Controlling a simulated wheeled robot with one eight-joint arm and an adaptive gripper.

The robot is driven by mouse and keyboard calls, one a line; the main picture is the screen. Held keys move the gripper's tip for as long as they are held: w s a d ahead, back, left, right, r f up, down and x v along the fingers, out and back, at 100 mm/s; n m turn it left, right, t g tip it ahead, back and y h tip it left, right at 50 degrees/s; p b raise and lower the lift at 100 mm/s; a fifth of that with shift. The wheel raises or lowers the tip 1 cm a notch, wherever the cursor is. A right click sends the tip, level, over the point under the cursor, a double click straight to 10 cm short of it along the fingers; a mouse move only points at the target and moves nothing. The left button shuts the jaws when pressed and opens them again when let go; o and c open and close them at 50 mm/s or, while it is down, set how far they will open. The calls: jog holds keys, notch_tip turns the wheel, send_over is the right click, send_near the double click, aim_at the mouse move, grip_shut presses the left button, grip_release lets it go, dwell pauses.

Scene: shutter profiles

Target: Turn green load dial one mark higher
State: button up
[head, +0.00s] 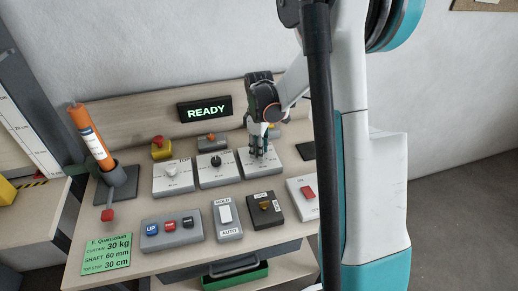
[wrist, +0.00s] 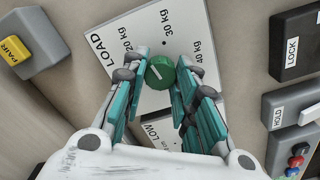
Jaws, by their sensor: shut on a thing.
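The green load dial (wrist: 159,72) sits on a white panel (wrist: 119,55) marked LOAD, with 20 kg, 30 kg and 40 kg labels around it. A short pale pointer line shows on its top; I cannot tell for sure which mark it points at. My gripper (wrist: 163,76) is shut on the dial, with one finger on each side. In the head view my gripper (head: 258,151) reaches down onto the right-hand dial box (head: 285,161) of the back row, and its fingers hide the dial there.
Two more dial boxes (head: 172,179) (head: 217,171) stand to the left. A READY display (head: 205,109) is lit behind. Switch boxes (head: 228,219) (head: 265,209) stand in front. A green card (head: 106,253) reads 30 kg. An orange tube (head: 91,137) stands at left.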

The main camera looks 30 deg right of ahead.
jog(key=m, duration=0.4)
jog(key=shift+m, duration=1.9)
jog(key=o, duration=1.1)
jog(key=shift+r, duration=0.15)
notch_tip(320, 180, up, 12)
jog(key=shift+f, duration=0.15)
